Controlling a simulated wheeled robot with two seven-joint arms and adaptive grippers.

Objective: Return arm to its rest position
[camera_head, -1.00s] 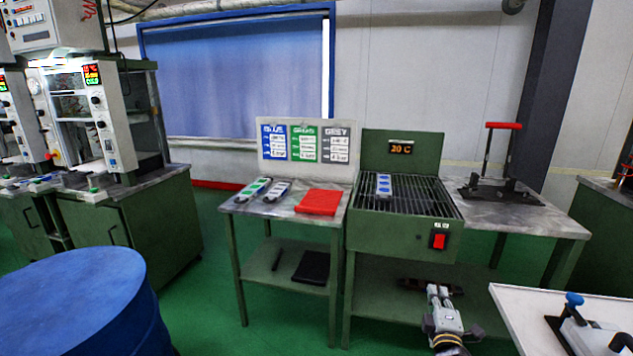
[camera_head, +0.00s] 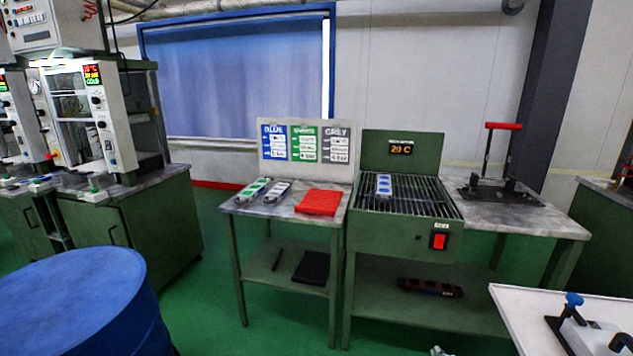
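The tip of a grey gripper (camera_head: 438,351), which I take to be my right one, barely shows at the bottom edge, below the green heater. Too little of it shows to tell whether it is open or shut. My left gripper is out of view. A mould with blue spots (camera_head: 384,185) lies on the grill of the green heater (camera_head: 405,233), whose display reads 20 C. Two more moulds lie on the small table: one with green spots (camera_head: 253,190) and one with dark spots (camera_head: 277,192).
A red cloth (camera_head: 318,202) lies on the small table (camera_head: 290,213). A blue drum (camera_head: 75,300) stands at the front left. A white table (camera_head: 520,310) with a blue-knobbed clamp (camera_head: 573,301) is at the front right. A red-handled press (camera_head: 503,127) stands behind. Green floor is open between.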

